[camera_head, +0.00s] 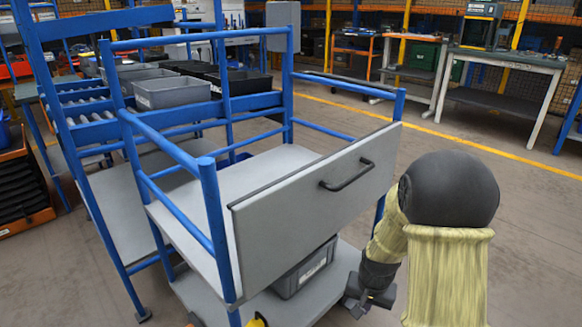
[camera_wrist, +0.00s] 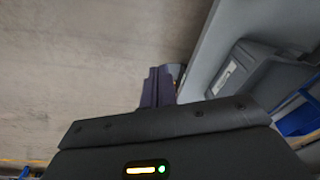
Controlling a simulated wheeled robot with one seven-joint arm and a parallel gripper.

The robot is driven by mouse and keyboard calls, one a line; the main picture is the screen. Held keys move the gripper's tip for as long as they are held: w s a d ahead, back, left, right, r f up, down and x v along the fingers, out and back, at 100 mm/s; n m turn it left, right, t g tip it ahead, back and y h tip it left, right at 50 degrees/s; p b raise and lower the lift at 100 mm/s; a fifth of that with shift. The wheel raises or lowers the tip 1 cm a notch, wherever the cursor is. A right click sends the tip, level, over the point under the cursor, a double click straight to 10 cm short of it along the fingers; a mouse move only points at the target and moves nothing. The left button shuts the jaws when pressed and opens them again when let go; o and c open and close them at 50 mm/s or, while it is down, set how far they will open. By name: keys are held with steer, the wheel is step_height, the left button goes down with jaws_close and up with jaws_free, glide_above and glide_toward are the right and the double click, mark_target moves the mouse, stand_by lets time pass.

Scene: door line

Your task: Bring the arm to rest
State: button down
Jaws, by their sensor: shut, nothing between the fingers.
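My gripper (camera_head: 362,305) hangs low in the head view, just to the right of the blue-framed cart's lower shelf. It is empty. In the wrist view its fingers (camera_wrist: 157,86) are together, with bare floor behind and to the left of them. My arm is bent, with its dark elbow high on the right and the forearm running down to the gripper. The arm hides part of the floor and the cart's right front corner.
The cart has a grey front panel (camera_head: 310,200) with a black handle (camera_head: 347,176). A grey bin (camera_head: 305,268) sits on its lower shelf; it also shows in the wrist view (camera_wrist: 250,78). Workbenches (camera_head: 507,62) stand at the back right. The floor (camera_head: 535,230) right of my arm is clear.

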steer(key=s+a+r+n+t+p, duration=0.1)
steer(key=s+a+r+n+p, duration=0.15)
steer(key=s+r, duration=0.45)
steer(key=s+a+r+n+p, duration=0.1)
steer(key=s+r+n+p, duration=0.15)
steer(key=s+r, duration=0.45)
step_height(320, 180, up, 40)
steer(key=w+p, duration=0.2)
steer(key=p, duration=3.6)
steer(key=shift+w+d+f+m, duration=0.2)
steer(key=shift+d+f+m, duration=0.05)
steer(key=shift+m, duration=0.05)
steer(key=shift+w, duration=0.1)
steer(key=shift+d, duration=0.15)
steer(key=shift+s+a, duration=0.2)
